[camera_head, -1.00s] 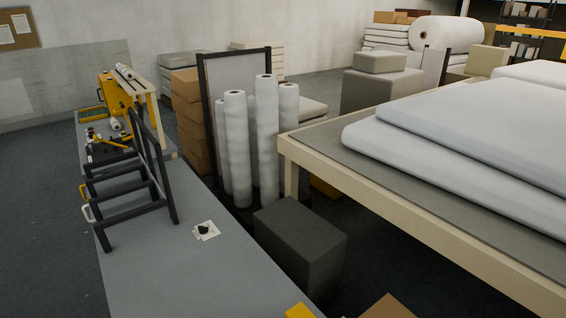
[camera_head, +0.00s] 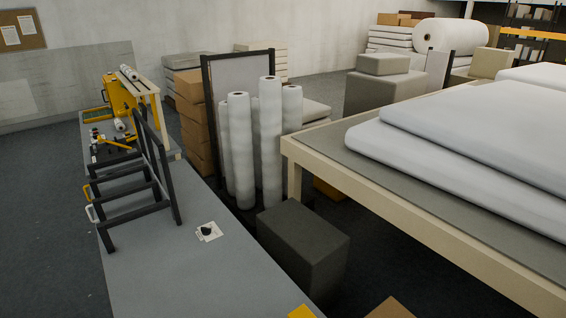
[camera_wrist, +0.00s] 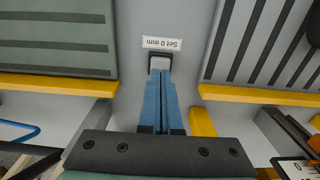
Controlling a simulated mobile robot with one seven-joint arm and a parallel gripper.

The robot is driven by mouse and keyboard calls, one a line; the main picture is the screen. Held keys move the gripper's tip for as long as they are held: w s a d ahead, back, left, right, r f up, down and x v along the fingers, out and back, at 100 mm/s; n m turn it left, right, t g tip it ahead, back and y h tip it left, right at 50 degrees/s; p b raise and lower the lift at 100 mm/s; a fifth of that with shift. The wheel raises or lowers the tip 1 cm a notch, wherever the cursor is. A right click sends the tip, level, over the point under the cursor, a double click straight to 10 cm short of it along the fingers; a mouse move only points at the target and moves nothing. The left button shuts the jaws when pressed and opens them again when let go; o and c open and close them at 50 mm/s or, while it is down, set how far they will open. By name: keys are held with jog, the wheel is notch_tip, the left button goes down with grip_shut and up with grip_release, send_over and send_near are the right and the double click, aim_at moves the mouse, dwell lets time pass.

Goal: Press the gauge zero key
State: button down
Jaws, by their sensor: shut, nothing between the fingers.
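In the wrist view, a small pale grey key (camera_wrist: 160,62) sits on a light grey panel, just below an upside-down white label (camera_wrist: 161,43) reading "Set 0 mm". My gripper (camera_wrist: 161,77) is shut and empty, its two blue fingers side by side. The fingertips overlap the lower edge of the key in the picture. I cannot tell whether they touch it or are just short of it. The head view does not show my gripper, and I cannot make out the key there.
In the wrist view, dark-striped panels with yellow edges flank the fingers left (camera_wrist: 58,40) and right (camera_wrist: 262,45). In the head view, a long grey bench (camera_head: 170,275) carries a black rack (camera_head: 133,180) and, farther off, a yellow device (camera_head: 120,97).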

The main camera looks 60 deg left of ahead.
jog(key=shift+f, duration=0.15)
jog(key=shift+f+b, duration=0.5)
jog(key=shift+f, duration=0.45)
jog(key=shift+r+p, duration=1.1)
jog(key=shift+p, duration=0.1)
jog(key=shift+r, duration=0.1)
notch_tip(320, 180, up, 6)
jog(key=p, duration=0.6)
jog(key=shift+p, duration=0.3)
